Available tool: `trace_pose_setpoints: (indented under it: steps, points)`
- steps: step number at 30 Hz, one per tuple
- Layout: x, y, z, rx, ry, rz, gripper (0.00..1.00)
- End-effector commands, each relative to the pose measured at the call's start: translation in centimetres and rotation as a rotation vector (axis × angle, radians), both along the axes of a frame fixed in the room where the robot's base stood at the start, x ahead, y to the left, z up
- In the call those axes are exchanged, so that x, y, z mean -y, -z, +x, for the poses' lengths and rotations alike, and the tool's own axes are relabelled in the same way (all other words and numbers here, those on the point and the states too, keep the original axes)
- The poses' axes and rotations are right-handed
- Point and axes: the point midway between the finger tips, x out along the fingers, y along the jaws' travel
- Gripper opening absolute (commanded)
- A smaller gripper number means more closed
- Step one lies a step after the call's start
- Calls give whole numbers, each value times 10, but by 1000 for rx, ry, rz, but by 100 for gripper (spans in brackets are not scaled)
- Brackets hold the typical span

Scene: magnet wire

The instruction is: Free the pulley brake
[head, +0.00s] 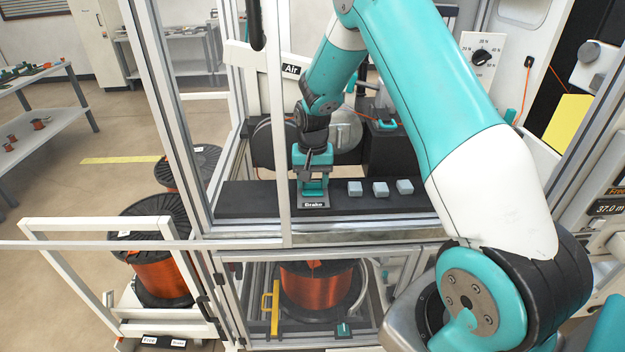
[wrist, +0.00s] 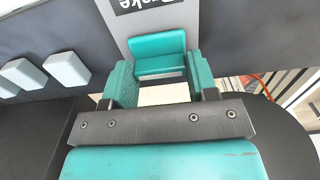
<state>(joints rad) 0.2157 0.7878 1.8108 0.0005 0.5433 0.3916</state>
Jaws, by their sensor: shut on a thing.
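The brake control is a teal lever (wrist: 158,52) on a grey plate marked "Brake" (wrist: 190,15), seen close up in the wrist view. In the head view the Brake plate (head: 314,203) sits at the front of the black shelf. My gripper (wrist: 160,85) is at the lever, with one teal finger on each side of it, shut on it. In the head view my gripper (head: 313,180) comes down from above onto the plate and hides most of the lever. The pulley (head: 345,130) shows partly behind my wrist.
Several pale square blocks (head: 380,188) stand on the black shelf just right of the Brake plate. A white upright post (head: 283,110) of the frame stands close left of my gripper. A copper wire spool (head: 315,288) sits in the bay below. Other spools (head: 163,278) stand at left.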

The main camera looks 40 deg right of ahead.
Motion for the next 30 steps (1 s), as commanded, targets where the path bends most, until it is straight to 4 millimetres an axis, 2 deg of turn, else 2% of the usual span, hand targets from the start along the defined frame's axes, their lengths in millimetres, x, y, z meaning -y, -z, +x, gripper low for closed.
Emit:
trace_pose_setpoints:
  steps: [10, 11, 13, 14, 23, 26, 30]
  points:
    - [-1, 0, 0, -1, 2, 2, 29]
    - [-1, 0, 0, -1, 2, 2, 60]
    - [-1, 0, 0, -1, 2, 2, 76]
    - [-1, 0, 0, -1, 2, 2, 79]
    - [0, -2, 0, 1, 2, 1, 79]
    - [0, -11, 1, 4, 2, -1, 79]
    - [0, -38, 2, 8, 1, -1, 79]
